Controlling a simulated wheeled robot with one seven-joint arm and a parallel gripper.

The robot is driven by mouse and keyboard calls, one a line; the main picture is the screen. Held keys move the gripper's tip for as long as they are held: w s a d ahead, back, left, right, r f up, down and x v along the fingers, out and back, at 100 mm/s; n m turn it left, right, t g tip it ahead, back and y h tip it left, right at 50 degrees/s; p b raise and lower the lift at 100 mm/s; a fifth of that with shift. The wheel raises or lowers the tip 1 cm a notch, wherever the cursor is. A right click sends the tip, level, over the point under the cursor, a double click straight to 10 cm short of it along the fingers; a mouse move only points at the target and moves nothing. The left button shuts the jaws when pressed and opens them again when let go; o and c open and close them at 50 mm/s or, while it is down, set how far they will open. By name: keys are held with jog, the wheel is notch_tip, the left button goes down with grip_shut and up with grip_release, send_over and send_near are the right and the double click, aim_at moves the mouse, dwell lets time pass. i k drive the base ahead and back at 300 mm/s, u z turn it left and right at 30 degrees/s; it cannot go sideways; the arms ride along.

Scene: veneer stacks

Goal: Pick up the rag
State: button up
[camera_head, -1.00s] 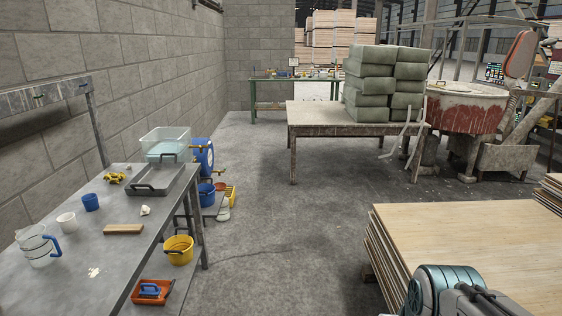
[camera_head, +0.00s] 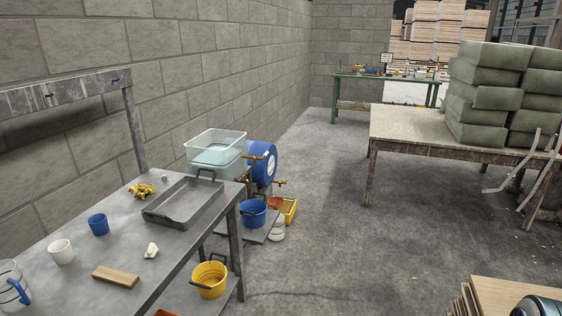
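A small crumpled yellow thing (camera_head: 142,190) lies on the grey metal table (camera_head: 75,283) at the left, beside a grey tray (camera_head: 183,204). A small white crumpled thing (camera_head: 151,250) lies on the same table, between the tray and a wooden block (camera_head: 116,276). I cannot tell for certain which of these, if either, is the rag.
A blue cup (camera_head: 98,224), a white cup (camera_head: 62,252) and a clear jug (camera_head: 12,287) stand on the table. A yellow bucket (camera_head: 209,279) and a blue bucket (camera_head: 252,213) stand low beside it. Open concrete floor (camera_head: 325,215) lies to the right. Plywood (camera_head: 500,296) is at bottom right.

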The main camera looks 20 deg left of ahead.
aim_at(139, 191)
jog(key=u, duration=0.15)
jog(key=i, duration=1.6)
jog(key=u, duration=1)
jog(key=i, duration=1.15)
jog(key=u, duration=1.65)
jog(key=i, duration=1.05)
jog(key=u, duration=0.45)
